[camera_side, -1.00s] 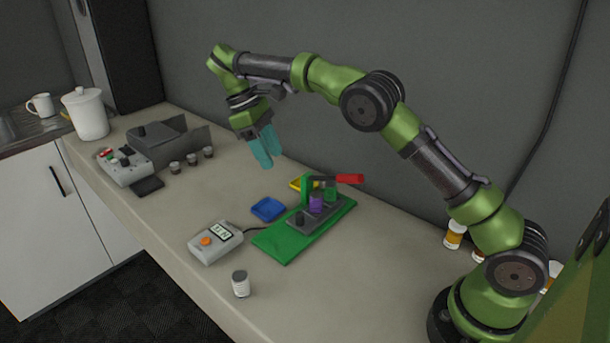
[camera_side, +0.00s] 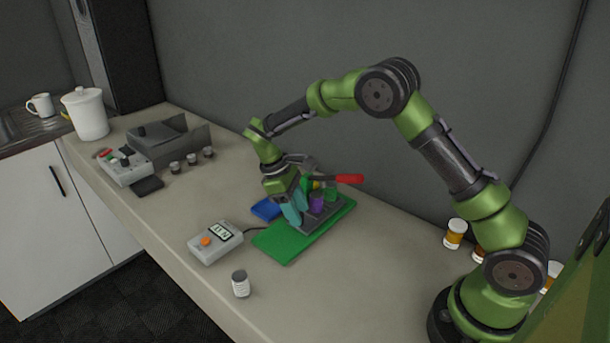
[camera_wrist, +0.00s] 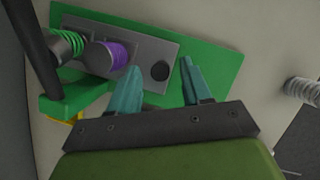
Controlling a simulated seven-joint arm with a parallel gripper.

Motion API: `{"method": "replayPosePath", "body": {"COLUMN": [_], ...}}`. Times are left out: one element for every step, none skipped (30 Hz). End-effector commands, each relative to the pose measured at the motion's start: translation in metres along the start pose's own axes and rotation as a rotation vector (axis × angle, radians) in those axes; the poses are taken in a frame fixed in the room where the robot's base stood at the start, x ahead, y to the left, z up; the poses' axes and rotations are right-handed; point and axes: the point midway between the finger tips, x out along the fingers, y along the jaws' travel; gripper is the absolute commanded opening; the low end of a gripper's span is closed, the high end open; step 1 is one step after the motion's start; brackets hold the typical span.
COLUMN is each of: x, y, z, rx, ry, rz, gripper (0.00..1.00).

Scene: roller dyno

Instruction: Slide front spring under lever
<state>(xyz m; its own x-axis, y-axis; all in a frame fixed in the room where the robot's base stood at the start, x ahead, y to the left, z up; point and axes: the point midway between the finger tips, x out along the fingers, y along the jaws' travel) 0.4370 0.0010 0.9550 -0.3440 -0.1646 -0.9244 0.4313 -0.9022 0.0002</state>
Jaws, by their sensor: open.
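A grey sliding block (camera_wrist: 95,20) lies on the green base plate (camera_wrist: 215,65). It carries a purple spring (camera_wrist: 117,55), a green spring (camera_wrist: 70,43) and a dark round knob (camera_wrist: 160,71). In the side view the purple spring (camera_side: 316,203) and green spring (camera_side: 330,194) stand close to the lever's red handle (camera_side: 348,179). The dark lever bar (camera_wrist: 35,60) crosses the left of the wrist view. My gripper (camera_wrist: 158,66) is open, with its teal fingers on either side of the knob in the picture; contact cannot be told. In the side view my gripper (camera_side: 293,211) hides the knob.
A loose metal spring (camera_side: 240,284) stands at the table's front edge. A grey readout box (camera_side: 215,243) and blue tray (camera_side: 266,209) lie left of the plate. A yellow tray is mostly hidden behind my gripper.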

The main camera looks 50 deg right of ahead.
Motion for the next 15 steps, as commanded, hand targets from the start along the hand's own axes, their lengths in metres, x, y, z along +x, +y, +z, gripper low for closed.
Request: {"method": "replayPosePath", "body": {"x": [0.0028, 0.0037, 0.0045, 0.0049, 0.0051, 0.0051, 0.005, 0.005, 0.0049, 0.0049, 0.0048, 0.0048, 0.0047, 0.0047, 0.0047], "y": [0.0001, 0.0001, 0.0001, 0.0001, 0.0001, 0.0002, 0.0002, 0.0002, 0.0002, 0.0002, 0.0002, 0.0002, 0.0002, 0.0002, 0.0002], "z": [0.0001, 0.0, 0.0, 0.0, 0.0, 0.0, 0.0, 0.0, 0.0, 0.0, 0.0, 0.0, -0.0001, -0.0001, 0.0], "rx": [-0.001, -0.001, -0.001, 0.0, 0.0, 0.0, 0.0, 0.0, 0.0, -0.001, -0.001, -0.001, -0.001, -0.001, -0.001], "ry": [0.0, 0.0, 0.0, 0.001, 0.001, 0.001, 0.001, 0.001, 0.001, 0.001, 0.001, 0.001, 0.001, 0.001, 0.001], "rz": [0.0, 0.0, 0.0, 0.0, 0.0, 0.0, 0.0, 0.0, 0.0, 0.0, 0.001, 0.001, 0.001, 0.001, 0.001], "gripper": [0.48, 0.48, 0.48, 0.48, 0.48, 0.48, 0.48, 0.48, 0.48, 0.48, 0.45, 0.39, 0.35, 0.3, 0.24]}}
